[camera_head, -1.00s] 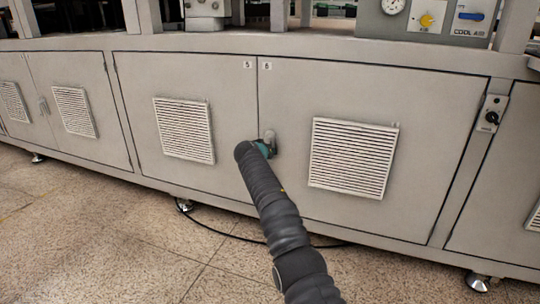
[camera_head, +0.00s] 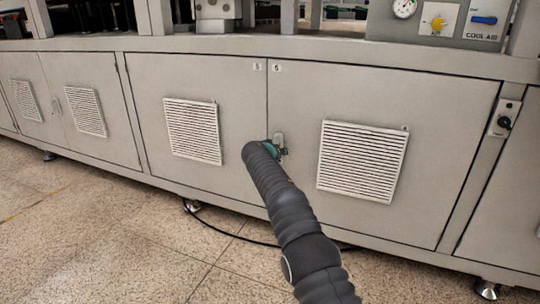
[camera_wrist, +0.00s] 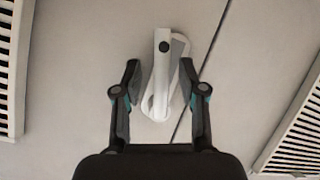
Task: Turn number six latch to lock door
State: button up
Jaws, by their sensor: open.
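The number six door (camera_head: 400,100) is a grey panel right of the seam, with a small 6 label (camera_head: 277,68) at its top left corner. Its latch (camera_head: 279,139) is a small light handle by the seam, partly hidden behind my arm in the head view. In the wrist view the latch (camera_wrist: 161,75) is a pale lever with a dark round spot near its top, on a looped base. My gripper (camera_wrist: 160,78) is open, one finger on each side of the latch. Gaps show between the fingers and the lever; contact is not visible.
The number five door (camera_head: 240,100) lies left of the seam. Vent grilles (camera_head: 362,160) sit on both doors. A small switch box (camera_head: 504,118) is at the right, and a gauge and knob panel (camera_head: 440,20) is above. The tiled floor (camera_head: 100,220) in front is clear except for a black cable.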

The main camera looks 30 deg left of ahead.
jog(key=v, duration=1)
jog(key=shift+s+d, duration=0.2)
